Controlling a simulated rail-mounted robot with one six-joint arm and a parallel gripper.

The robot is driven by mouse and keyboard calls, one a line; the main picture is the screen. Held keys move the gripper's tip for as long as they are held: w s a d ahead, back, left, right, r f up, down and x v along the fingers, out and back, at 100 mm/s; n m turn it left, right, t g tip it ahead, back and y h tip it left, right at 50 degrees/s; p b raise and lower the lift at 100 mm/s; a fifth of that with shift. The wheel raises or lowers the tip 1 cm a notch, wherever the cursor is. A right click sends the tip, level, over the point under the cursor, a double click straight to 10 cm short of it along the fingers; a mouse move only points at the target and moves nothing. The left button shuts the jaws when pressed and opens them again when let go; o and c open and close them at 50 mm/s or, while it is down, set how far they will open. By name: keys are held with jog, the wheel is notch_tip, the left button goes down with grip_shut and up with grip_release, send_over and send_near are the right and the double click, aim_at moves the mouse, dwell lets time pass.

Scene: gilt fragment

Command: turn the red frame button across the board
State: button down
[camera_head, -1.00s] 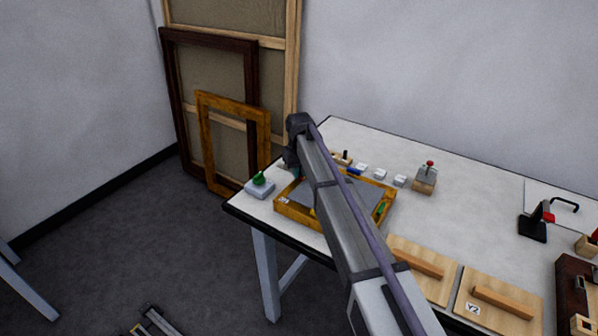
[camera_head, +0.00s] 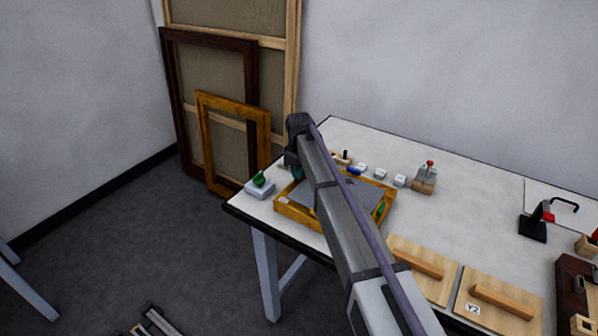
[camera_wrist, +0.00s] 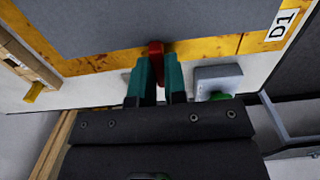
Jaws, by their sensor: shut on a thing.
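The red frame button (camera_wrist: 156,52) shows in the wrist view at the inner edge of the gilt frame (camera_wrist: 100,64), its far end reaching the grey board (camera_wrist: 110,24). My gripper (camera_wrist: 157,66) has its two teal fingers shut on the red button, one on each side. In the head view my gripper (camera_head: 297,172) is at the frame's back left corner, mostly behind my arm. The gilt frame also shows there (camera_head: 300,213), with the grey board (camera_head: 342,189) inside it. The red button is hidden in the head view.
A grey block with a green knob (camera_head: 259,186) stands close left of the frame, near the table edge. Several small white blocks (camera_head: 380,174) and a block with a red-tipped lever (camera_head: 426,178) stand behind. Wooden boards with handles (camera_head: 415,263) lie to the right.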

dwell(0.3)
jog(key=c, duration=1.2)
grip_release()
jog(key=shift+o, duration=0.2)
jog(key=shift+r, duration=0.1)
notch_tip(320, 180, up, 11)
jog(key=p, duration=1.1)
jog(key=shift+f, duration=0.2)
